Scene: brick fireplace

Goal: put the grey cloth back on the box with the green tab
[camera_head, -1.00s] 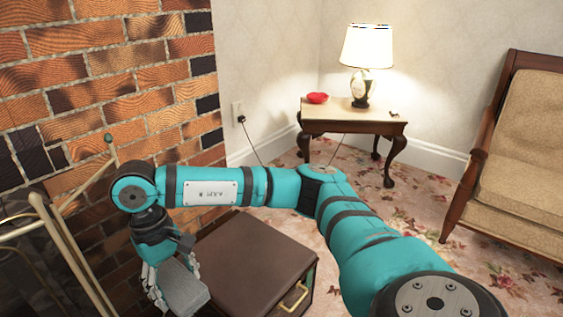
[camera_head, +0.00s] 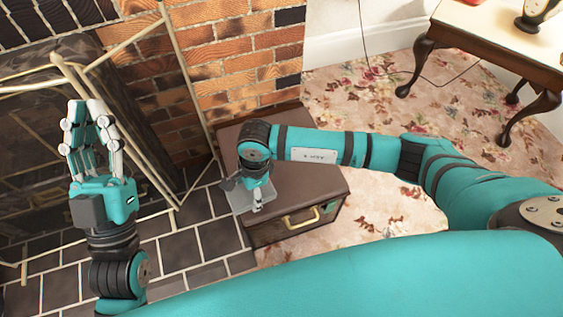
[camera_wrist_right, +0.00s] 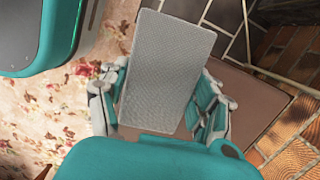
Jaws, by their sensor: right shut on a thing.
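The brown box (camera_head: 305,185) has a gold handle (camera_head: 300,217) and a small green tab (camera_head: 331,207) on its front, near the right end. My right gripper (camera_head: 250,199) is shut on the grey cloth (camera_head: 237,200), which looks like a flat slab. In the head view the cloth is over the box's left front edge; I cannot tell whether it touches. In the right wrist view the cloth (camera_wrist_right: 168,62) lies between the fingers of the right gripper (camera_wrist_right: 162,88), with the brown lid behind it. My left gripper (camera_head: 87,112) is raised, open and empty, left of the box.
A brass-framed fire screen (camera_head: 165,100) stands before the brick fireplace (camera_head: 235,65), behind my left gripper. Dark tiles (camera_head: 190,245) lie left of the box. A side table (camera_head: 490,35) stands at upper right.

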